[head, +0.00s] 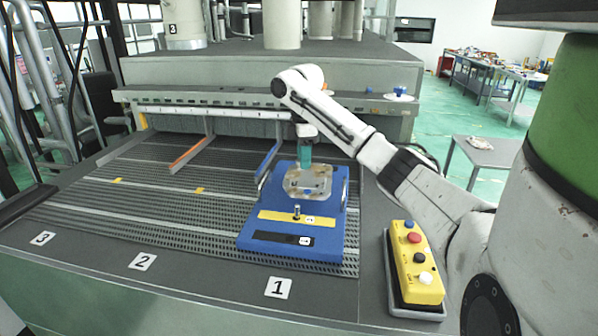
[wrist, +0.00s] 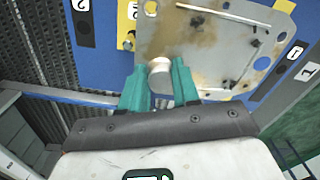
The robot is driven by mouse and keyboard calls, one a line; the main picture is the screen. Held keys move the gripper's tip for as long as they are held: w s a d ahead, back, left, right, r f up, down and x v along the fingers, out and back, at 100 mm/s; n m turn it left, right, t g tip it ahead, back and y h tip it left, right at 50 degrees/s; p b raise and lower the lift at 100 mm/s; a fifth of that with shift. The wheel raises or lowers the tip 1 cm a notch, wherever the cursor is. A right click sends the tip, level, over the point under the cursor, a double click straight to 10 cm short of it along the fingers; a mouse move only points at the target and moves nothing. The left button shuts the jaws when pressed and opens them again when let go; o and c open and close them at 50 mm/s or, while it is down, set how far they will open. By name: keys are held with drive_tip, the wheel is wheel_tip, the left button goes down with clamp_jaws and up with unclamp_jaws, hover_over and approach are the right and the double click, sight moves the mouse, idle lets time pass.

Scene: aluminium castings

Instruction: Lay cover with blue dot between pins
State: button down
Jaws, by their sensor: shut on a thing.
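The cover (head: 308,181) is a pale, brown-stained metal plate over the blue board (head: 256,235). My gripper (head: 304,160) is above the cover in the head view. In the wrist view my gripper's teal fingers (wrist: 160,80) are shut on the cover's pale round knob (wrist: 159,68). A metal pin (head: 297,211) stands on the yellow strip in front of the cover. I cannot tell whether the cover touches the board. Any pins behind it are hidden.
The board lies on a dark slatted bed (head: 150,200) at the mark 1. Metal rails (head: 192,154) stand to its left. A yellow button box (head: 415,262) sits to the right. A large grey machine (head: 260,80) stands behind. The slats left of the board are mostly clear.

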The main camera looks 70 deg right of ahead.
sight(299, 171)
drive_tip(key=shift+w+a+f, duration=0.1)
drive_tip(key=shift+w+f, duration=0.2)
drive_tip(key=shift+f, duration=0.1)
drive_tip(key=shift+w+a+f+p, duration=0.1)
drive_tip(key=shift+w+f+p, duration=0.1)
drive_tip(key=shift+f, duration=0.75)
drive_tip(key=shift+w+a+f+p, duration=0.1)
drive_tip(key=shift+w+f+p, duration=0.05)
drive_tip(key=shift+f, duration=0.8)
drive_tip(key=shift+f, duration=0.1)
drive_tip(key=c, duration=0.8)
unclamp_jaws()
wheel_tip(299, 171, up, 10)
drive_tip(key=shift+d+r, duration=0.1)
drive_tip(key=shift+r, duration=1)
